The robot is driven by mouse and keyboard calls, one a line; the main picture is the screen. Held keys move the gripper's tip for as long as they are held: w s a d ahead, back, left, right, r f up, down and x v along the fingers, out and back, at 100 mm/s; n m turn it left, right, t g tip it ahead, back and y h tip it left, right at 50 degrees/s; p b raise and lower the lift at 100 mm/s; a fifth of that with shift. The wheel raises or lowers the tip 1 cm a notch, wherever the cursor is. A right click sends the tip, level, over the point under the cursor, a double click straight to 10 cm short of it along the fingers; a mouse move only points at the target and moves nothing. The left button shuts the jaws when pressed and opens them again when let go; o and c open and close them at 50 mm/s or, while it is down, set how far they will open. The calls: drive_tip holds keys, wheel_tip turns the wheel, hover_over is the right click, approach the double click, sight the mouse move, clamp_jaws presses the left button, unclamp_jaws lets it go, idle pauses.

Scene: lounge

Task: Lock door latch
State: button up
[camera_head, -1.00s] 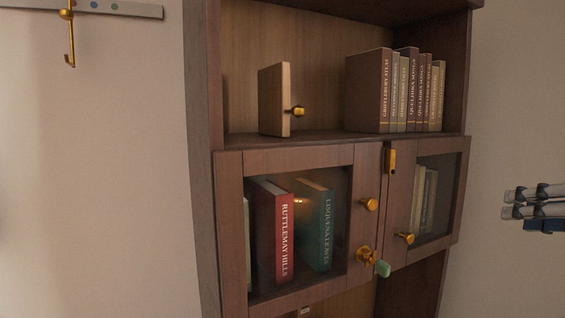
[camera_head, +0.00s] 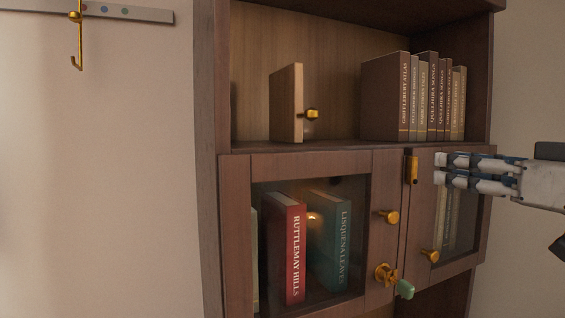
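A brass latch (camera_head: 386,274) with a pale green knob (camera_head: 405,289) is at the lower right of the left glass cabinet door (camera_head: 308,161). The knob points down and right, near the seam with the right glass door (camera_head: 455,262). A small upright brass fitting (camera_head: 411,169) sits near the top of that seam. My gripper (camera_head: 438,169) is in front of the upper right door, just right of the upright fitting. Its two fingers point left with a narrow, empty gap between them.
Round brass knobs stick out from the left door (camera_head: 389,217) and right door (camera_head: 430,256). Books stand behind the left glass, and a row of books (camera_head: 415,97) and a wooden bookend (camera_head: 287,104) are on the open shelf. A hook rack (camera_head: 125,13) hangs at upper left.

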sight(416, 163)
drive_tip(key=x, duration=0.7)
drive_tip(key=shift+c, duration=0.4)
clamp_jaws()
